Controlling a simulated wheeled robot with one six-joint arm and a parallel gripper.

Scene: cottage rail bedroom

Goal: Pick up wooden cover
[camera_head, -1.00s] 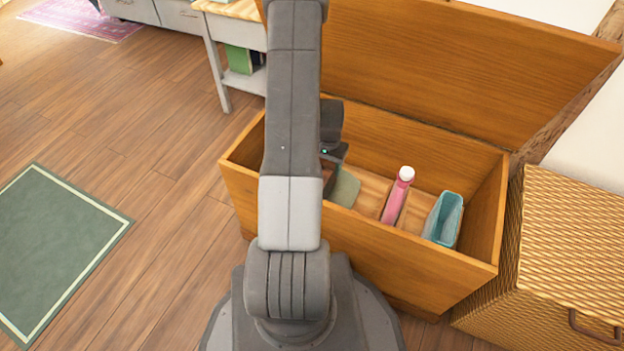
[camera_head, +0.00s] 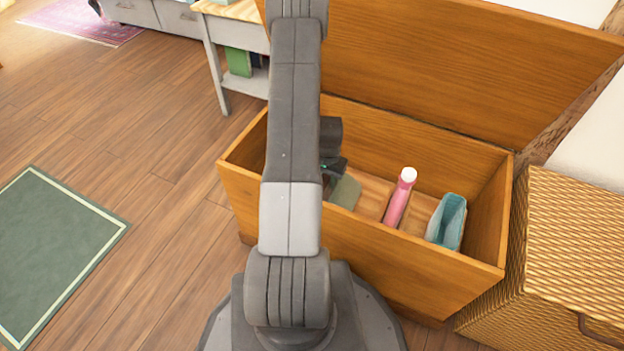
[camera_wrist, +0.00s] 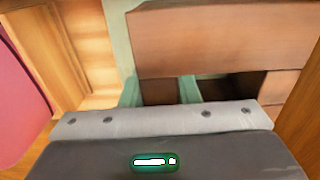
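A flat brown wooden piece (camera_wrist: 220,42), which looks like the wooden cover, fills the upper right of the wrist view. In the head view only a small brown part (camera_head: 327,181) shows, beside my arm inside the open wooden chest (camera_head: 400,256). My gripper (camera_head: 333,165) is down in the left part of the chest, mostly behind my arm. In the wrist view the grey gripper body is close to the brown piece. Two greenish prongs (camera_wrist: 160,91) stand apart at its lower edge, perhaps my fingers. Whether they grip it cannot be told.
In the chest are a grey-green flat item (camera_head: 345,191), a pink bottle with a white cap (camera_head: 399,199) and a teal container (camera_head: 447,222). The raised lid (camera_head: 450,70) stands behind. A wicker box (camera_head: 570,245) is at the right. Floor at the left is clear around a green rug (camera_head: 52,250).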

